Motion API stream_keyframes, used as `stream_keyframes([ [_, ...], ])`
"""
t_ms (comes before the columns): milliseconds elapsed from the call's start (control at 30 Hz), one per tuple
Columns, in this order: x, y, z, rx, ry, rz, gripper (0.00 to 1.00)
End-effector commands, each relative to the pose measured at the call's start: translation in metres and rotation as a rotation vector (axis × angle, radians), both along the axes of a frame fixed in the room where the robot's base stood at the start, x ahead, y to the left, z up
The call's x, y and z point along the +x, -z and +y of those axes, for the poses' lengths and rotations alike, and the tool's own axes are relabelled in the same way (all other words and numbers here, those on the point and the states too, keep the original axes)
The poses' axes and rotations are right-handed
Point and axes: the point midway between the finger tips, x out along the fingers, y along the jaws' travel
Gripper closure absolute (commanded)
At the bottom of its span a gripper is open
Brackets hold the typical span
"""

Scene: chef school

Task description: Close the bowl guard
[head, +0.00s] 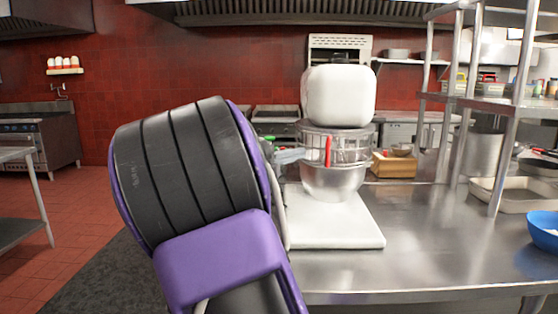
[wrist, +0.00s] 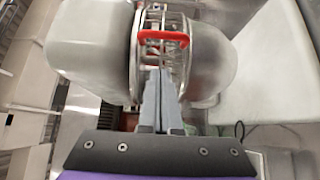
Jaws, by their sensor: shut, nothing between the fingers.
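A white stand mixer (head: 338,95) stands on the steel counter. Its wire bowl guard (head: 350,146) rings the space between the mixer head and the steel bowl (head: 333,182). A red handle (head: 327,152) is on the guard's front; it also shows in the wrist view (wrist: 163,37). My gripper (head: 292,156) is shut and empty at the guard's left side. In the wrist view its fingertips (wrist: 160,74) are close to the guard bars, just below the red handle. I cannot tell if they touch.
The steel counter (head: 440,250) is clear in front and to the right of the mixer. A blue bowl (head: 544,228) is at the right edge. A metal tray (head: 520,194) and shelf posts stand at right. A wooden box (head: 394,168) is behind the mixer.

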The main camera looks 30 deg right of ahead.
Motion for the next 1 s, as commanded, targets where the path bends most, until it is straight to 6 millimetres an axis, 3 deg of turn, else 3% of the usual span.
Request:
stream_keyframes([
  [100,-0.008,0.001,-0.020,0.001,0.003,-0.001,1.00],
  [300,-0.020,0.001,-0.036,0.001,0.001,0.000,1.00],
  [767,-0.022,0.000,-0.039,0.000,0.001,0.000,1.00],
  [1000,-0.014,-0.002,-0.046,-0.002,0.016,0.000,1.00],
])
